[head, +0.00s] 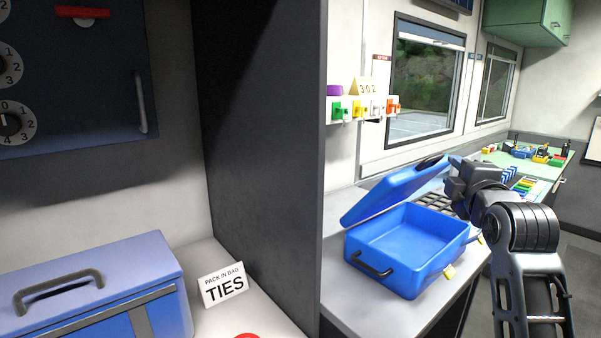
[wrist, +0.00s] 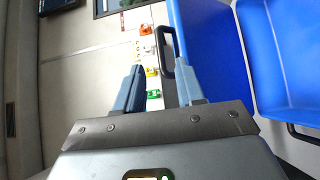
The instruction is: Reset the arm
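My arm (head: 533,228) reaches in from the lower right in the head view. My gripper (head: 455,175) is at the right end of the raised lid (head: 390,195) of an open blue case (head: 420,272). In the wrist view my gripper (wrist: 160,66) has its two fingers apart. The lid's dark handle (wrist: 168,40) shows near and partly between the fingertips. I cannot tell whether they touch it. The case's blue inside (wrist: 285,50) shows at the right. The case looks empty in the head view.
The case stands on a grey counter (head: 343,302). A wall rack (head: 362,108) with coloured clips is above it. A green worktop (head: 500,158) with small items is at the back.

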